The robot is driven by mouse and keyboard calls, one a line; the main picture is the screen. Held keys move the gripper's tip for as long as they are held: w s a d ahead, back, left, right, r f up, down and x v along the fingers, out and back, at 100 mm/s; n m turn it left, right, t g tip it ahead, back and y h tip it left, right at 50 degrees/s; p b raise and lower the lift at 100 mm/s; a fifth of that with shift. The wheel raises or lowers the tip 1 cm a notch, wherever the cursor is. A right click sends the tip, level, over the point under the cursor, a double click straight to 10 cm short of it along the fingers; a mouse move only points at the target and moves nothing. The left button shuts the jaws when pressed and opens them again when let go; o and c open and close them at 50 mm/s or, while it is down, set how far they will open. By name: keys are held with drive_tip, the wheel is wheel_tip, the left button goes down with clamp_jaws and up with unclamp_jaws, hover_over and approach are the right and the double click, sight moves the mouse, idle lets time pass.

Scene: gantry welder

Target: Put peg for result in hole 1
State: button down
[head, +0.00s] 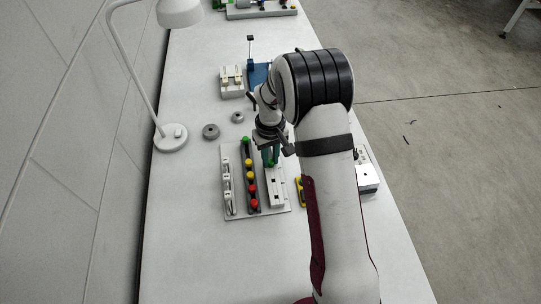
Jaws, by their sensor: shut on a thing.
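My gripper (271,160) points down over the far end of a white block (277,199) with dark square holes. It is shut on a green peg (271,164), of which only a little shows between the fingers. I cannot tell whether the peg's lower end is in a hole or just above the block. Which hole is hole 1 cannot be read at this size. Left of the block, a dark strip (250,182) holds a row of green, yellow and red pegs.
A row of white parts (227,188) stands on the same grey board (240,213). Two grey round pieces (211,131) and a lamp (171,137) stand to the left. A white device (231,82) and a blue part (258,73) are behind. The near left table is clear.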

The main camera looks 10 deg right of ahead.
drive_tip(key=shift+f, duration=0.1)
drive_tip(key=c, duration=0.7)
unclamp_jaws()
wheel_tip(320, 180, up, 16)
drive_tip(key=shift+f, duration=0.1)
